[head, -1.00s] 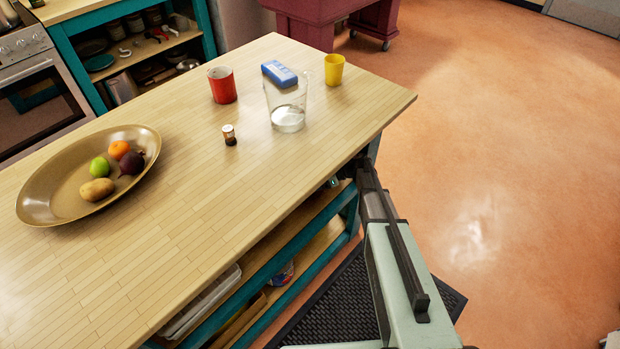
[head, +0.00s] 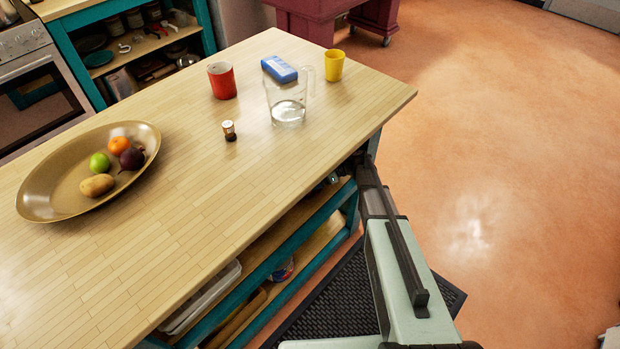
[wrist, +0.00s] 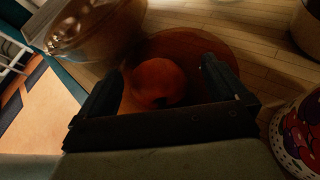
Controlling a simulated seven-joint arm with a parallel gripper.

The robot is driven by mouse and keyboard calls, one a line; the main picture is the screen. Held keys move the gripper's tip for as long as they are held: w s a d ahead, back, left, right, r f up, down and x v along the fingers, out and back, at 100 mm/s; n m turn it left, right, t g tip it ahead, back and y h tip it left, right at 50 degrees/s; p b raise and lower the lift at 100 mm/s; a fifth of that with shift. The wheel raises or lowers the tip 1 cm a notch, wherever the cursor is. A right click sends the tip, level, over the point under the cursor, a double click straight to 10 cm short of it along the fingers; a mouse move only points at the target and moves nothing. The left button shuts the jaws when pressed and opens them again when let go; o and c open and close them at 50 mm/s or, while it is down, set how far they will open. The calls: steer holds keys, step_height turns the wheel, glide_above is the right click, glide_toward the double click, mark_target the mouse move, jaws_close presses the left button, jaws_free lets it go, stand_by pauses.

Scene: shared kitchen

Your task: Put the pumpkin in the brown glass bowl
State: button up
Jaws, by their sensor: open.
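A round red-orange thing, which looks like the pumpkin (wrist: 158,82), sits on a round brown plate or board (wrist: 215,58) in the wrist view. My gripper (wrist: 162,68) is open, with one finger on each side of the pumpkin. Whether a finger touches it cannot be told. A shiny brown, see-through bowl (wrist: 95,28), which looks like the brown glass bowl, stands at the upper left, close by the plate. In the head view my arm reaches in under the table's right edge. My gripper, the pumpkin and this bowl are hidden there.
In the wrist view, a patterned tin (wrist: 298,135) stands close at the right and a dark pot (wrist: 306,28) at the upper right. In the head view, the tabletop (head: 200,200) above the shelf holds a fruit dish (head: 50,205), a red cup (head: 222,80) and a jug (head: 288,105).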

stand_by(0.3)
steer(key=shift+r, duration=3.5)
steer(key=s+n+h, duration=0.1)
steer(key=s, duration=0.1)
steer(key=s+f+n+h, duration=0.1)
steer(key=s, duration=0.1)
steer(key=s+d+n, duration=0.1)
steer(key=s+n, duration=0.1)
steer(key=shift+f+g+h, duration=0.25)
steer(key=shift+g+h, duration=0.05)
steer(key=shift+h, duration=0.1)
steer(key=s+d+n+h, duration=1.1)
steer(key=s+d+n, duration=0.1)
steer(key=s+n, duration=0.4)
steer(key=s+f+g, duration=0.3)
steer(key=s+f, duration=0.7)
steer(key=s, duration=0.4)
steer(key=s+f+g, duration=0.3)
steer(key=s+f, duration=0.7)
steer(key=s, duration=0.5)
steer(key=shift+s+f, duration=0.15)
steer(key=shift+f, duration=0.2)
